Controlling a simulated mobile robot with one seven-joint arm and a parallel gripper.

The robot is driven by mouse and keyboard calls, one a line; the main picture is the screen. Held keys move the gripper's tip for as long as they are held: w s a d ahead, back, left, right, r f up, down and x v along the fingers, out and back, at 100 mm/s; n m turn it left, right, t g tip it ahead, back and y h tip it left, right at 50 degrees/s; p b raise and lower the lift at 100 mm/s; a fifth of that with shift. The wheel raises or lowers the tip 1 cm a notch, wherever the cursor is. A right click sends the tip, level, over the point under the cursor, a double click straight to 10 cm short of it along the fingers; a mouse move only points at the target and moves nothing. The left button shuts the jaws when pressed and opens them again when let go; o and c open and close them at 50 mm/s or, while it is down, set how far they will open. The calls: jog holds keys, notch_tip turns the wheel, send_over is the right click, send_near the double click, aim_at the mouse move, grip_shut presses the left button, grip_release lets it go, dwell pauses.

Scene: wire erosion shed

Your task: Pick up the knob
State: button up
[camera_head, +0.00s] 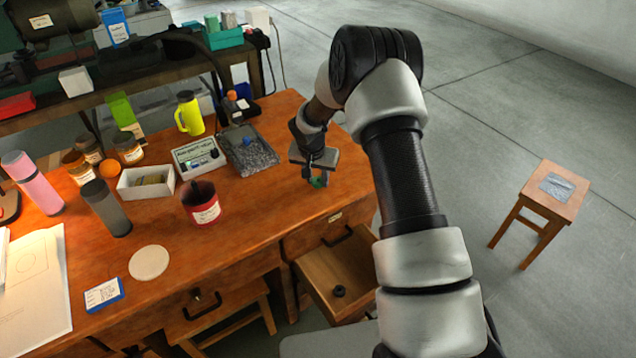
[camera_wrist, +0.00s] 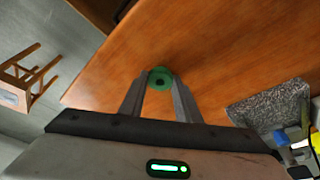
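A round green knob (camera_wrist: 160,79) with a dark centre shows in the wrist view, right at the tips of my two fingers. In the head view only a small green part of the knob (camera_head: 318,182) shows below my gripper, near the right end of the wooden desk (camera_head: 270,208). My gripper (camera_head: 316,178) points down over the desk top. In the wrist view my gripper (camera_wrist: 159,85) has its fingers apart by about the knob's width, one on each side. I cannot tell whether they touch it.
A grey stone-like tray (camera_head: 262,164) lies left of my gripper, beside a white meter box (camera_head: 198,158). A dark red pot (camera_head: 201,204) stands nearer the front. An open drawer (camera_head: 318,265) below holds a black round piece (camera_head: 339,290). A stool (camera_head: 541,208) stands right.

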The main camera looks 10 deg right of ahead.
jog(key=c, duration=0.4)
jog(key=shift+o, duration=0.2)
jog(key=shift+r, duration=0.1)
